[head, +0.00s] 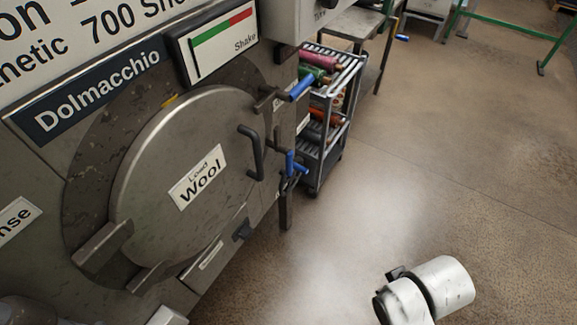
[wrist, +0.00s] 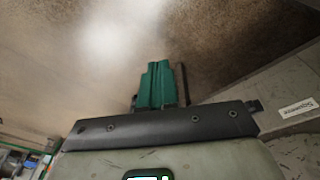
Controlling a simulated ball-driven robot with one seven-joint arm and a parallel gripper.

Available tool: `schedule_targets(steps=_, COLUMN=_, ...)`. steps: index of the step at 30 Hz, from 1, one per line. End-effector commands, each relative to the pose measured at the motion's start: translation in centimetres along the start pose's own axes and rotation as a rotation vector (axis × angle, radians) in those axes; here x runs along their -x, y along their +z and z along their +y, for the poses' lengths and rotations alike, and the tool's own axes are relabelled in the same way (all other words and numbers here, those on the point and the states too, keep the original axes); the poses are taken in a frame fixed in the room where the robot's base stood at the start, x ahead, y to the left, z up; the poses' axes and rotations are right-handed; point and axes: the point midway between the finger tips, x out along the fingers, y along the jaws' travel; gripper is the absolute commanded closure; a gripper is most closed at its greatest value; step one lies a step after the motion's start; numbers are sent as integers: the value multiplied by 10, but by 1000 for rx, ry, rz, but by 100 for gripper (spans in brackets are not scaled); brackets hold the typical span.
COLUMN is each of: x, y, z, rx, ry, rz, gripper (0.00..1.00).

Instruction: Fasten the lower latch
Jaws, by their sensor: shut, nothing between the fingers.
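The round metal door (head: 215,130) of the machine bears a "Load Wool" label and a black handle (head: 254,152). It looks closed against its ring. The lower latch (head: 293,163), with a blue grip, sits at the door's right edge, below the handle. The upper latch (head: 299,88), also blue-gripped, is above it. I cannot tell whether either latch bears on the door. My gripper (wrist: 158,70) has green fingers, shut and empty, with floor behind them in the wrist view. It is hidden in the head view. No latch shows in the wrist view.
A cart (head: 333,110) with coloured rolls stands just behind the latches. A bench (head: 355,22) and a green rail (head: 505,27) are farther back. The floor (head: 430,150) right of the machine is mostly clear. White segments of my arm show low at right.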

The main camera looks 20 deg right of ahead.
Motion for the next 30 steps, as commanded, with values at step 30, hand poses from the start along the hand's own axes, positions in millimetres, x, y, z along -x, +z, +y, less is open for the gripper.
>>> schedule_targets(steps=30, x=-38, y=-225, z=-88, rx=1144, ry=966, rz=1087, gripper=100)
